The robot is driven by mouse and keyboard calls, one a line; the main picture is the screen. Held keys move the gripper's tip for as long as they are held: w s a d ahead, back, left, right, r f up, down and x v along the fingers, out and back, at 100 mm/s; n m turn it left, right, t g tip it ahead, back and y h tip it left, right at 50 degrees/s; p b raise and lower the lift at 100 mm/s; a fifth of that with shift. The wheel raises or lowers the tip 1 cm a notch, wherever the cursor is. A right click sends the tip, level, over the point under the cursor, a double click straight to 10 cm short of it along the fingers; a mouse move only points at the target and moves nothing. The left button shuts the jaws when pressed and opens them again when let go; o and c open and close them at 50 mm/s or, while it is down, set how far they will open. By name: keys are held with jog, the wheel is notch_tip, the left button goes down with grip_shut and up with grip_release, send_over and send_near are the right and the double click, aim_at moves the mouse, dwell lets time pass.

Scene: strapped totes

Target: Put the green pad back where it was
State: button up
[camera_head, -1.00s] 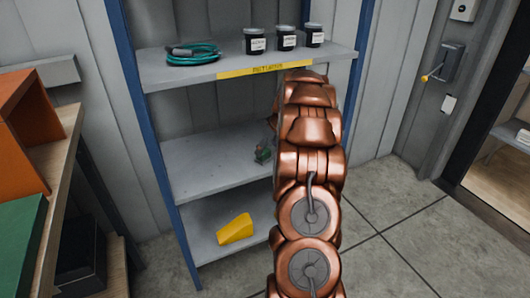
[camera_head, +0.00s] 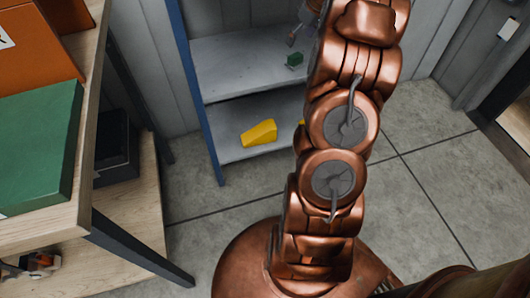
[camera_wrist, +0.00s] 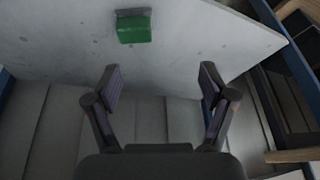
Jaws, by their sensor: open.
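The green pad (camera_head: 294,60), a small green block, rests on the middle shelf (camera_head: 240,72) of the blue-framed rack. In the wrist view the green pad (camera_wrist: 134,30) sits on the pale shelf surface, beyond the fingertips and left of centre, with a grey strip along one side. My gripper (camera_wrist: 160,80) is open, with nothing between its fingers and a visible gap to the pad. In the head view my arm hides the right part of the shelf and most of the gripper.
A yellow wedge (camera_head: 259,133) lies on the lower shelf. At left, a wooden bench (camera_head: 85,190) holds a large green box (camera_head: 38,145) and an orange box (camera_head: 40,48), with a dark bin (camera_head: 116,147) below. A blue rack post (camera_head: 193,95) stands left of the shelves. Floor at right is clear.

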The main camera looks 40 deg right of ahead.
jog(key=s+a+r+g, duration=0.1)
jog(key=s+a, duration=0.2)
jog(key=a, duration=0.7)
jog(key=s+a+r+g+y, duration=0.1)
jog(key=s+a, duration=0.3)
jog(key=a, duration=0.6)
jog(key=s+a+r+g, duration=0.1)
jog(key=s+a+g, duration=0.15)
jog(key=a, duration=0.75)
jog(key=s+a+f+g, duration=0.1)
jog(key=s+a, duration=0.4)
jog(key=s, duration=0.7)
jog(key=s+a+f+g+h, duration=0.1)
jog(key=s+a, duration=0.4)
jog(key=s, duration=0.7)
jog(key=shift+a+f+m+h, duration=0.15)
jog(key=shift+f+m+h, duration=0.15)
jog(key=shift+f, duration=0.5)
jog(key=shift+w, duration=0.1)
jog(key=s+p+v, duration=0.2)
jog(key=p+v, duration=0.8)
jog(key=v, duration=0.1)
jog(key=s+r+p+v, duration=0.1)
jog(key=s+p+v, duration=0.1)
jog(key=p+v, duration=0.9)
jog(key=shift+s, duration=0.65)
jog(key=shift+t, duration=0.25)
